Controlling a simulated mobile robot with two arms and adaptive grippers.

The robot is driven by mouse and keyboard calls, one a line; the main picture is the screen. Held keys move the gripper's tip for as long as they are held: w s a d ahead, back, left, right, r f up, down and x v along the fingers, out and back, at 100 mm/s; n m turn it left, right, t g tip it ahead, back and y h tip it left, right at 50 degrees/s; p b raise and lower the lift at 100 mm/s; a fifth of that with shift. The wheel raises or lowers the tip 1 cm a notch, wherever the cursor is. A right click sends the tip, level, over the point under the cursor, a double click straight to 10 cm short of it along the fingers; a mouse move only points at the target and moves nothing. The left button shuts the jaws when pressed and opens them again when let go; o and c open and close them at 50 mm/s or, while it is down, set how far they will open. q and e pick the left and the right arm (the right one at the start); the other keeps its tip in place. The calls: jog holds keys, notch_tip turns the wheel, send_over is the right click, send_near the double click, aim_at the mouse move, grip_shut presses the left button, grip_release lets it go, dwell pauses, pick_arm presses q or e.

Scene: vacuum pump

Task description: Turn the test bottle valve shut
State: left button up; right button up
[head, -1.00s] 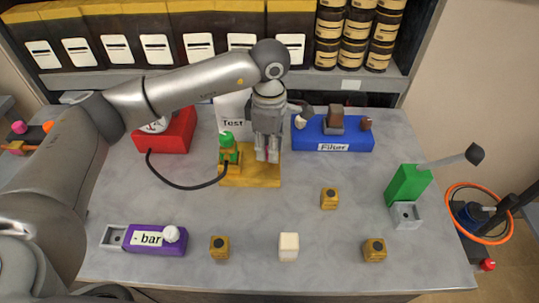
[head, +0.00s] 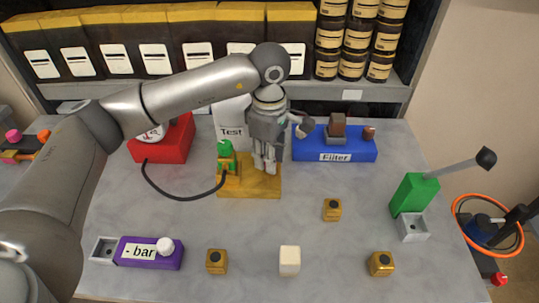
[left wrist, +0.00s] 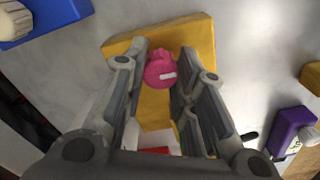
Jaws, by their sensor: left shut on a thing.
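The pink valve knob (left wrist: 160,72) with a white mark sits on a yellow base, between my left gripper's fingers in the left wrist view. My left gripper (head: 265,165) points down over the yellow base (head: 235,190) in the head view and is shut on the knob. The gripper hides the knob there. The white test bottle (head: 231,117), labelled "Test", stands behind the gripper and is partly covered by it. A green fitting (head: 225,150) stands on the left part of the base. My right gripper is in neither view.
A red gauge box (head: 165,150) stands at left, joined to the fitting by a black hose. A blue filter block (head: 350,155) is at right, close to the gripper. A purple block (head: 155,260) and several cubes stand in front. A green lever block (head: 412,194) is far right.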

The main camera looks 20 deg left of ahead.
pick_arm(q)
jog(key=o, duration=1)
jog(key=shift+r, duration=0.1)
jog(key=shift+o, duration=0.2)
notch_tip(320, 180, up, 12)
